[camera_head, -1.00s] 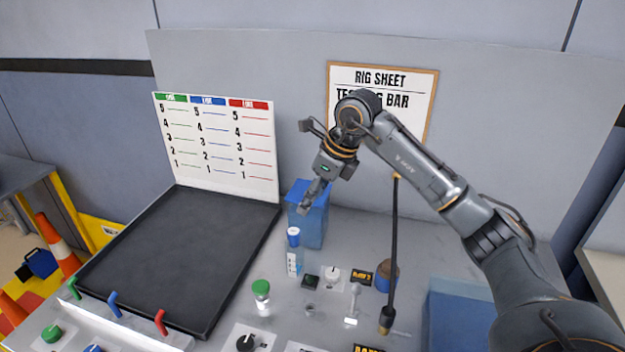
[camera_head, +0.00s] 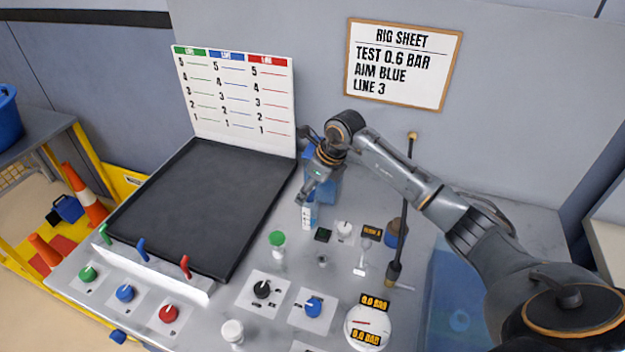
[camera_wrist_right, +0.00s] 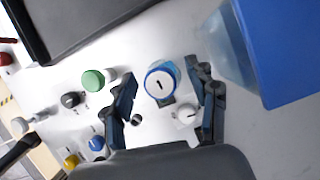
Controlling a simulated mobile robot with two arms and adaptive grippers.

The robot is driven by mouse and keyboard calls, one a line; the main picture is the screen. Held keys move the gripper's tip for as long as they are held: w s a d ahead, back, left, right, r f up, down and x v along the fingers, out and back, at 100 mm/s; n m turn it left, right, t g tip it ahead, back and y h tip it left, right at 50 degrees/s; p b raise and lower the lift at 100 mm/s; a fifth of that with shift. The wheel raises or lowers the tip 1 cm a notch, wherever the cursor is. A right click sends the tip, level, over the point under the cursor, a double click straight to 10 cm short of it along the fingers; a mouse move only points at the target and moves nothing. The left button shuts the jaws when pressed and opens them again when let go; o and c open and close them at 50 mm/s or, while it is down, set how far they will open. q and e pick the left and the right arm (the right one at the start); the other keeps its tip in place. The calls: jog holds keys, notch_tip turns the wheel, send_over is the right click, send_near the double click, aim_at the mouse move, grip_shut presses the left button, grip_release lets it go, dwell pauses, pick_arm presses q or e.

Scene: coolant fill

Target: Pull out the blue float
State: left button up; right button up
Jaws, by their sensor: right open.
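In the right wrist view the open fingers (camera_wrist_right: 162,76) stand apart on either side of the white-topped blue cap (camera_wrist_right: 160,83), with gaps on both sides. My left gripper is not in view.
A blue container (camera_head: 327,184) stands close behind the bottle. A green-capped bottle (camera_head: 277,243) and a white knob (camera_head: 345,229) are nearby. A black tray (camera_head: 205,195) lies left, before the line chart (camera_head: 238,92). The rig sheet (camera_head: 403,62) reads 0.6 bar, aim blue, line 3.

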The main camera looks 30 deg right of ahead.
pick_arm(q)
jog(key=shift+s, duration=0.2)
pick_arm(e)
jog(key=shift+c, duration=0.4)
jog(key=c, duration=1.1)
jog(key=o, duration=0.5)
jog(key=shift+c, duration=1.6)
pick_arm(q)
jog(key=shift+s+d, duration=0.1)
pick_arm(e)
jog(key=shift+w+r, duration=0.15)
jog(key=shift+r, duration=0.05)
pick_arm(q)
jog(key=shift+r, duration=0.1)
pick_arm(e)
jog(key=shift+r, duration=0.1)
jog(key=shift+r, duration=0.1)
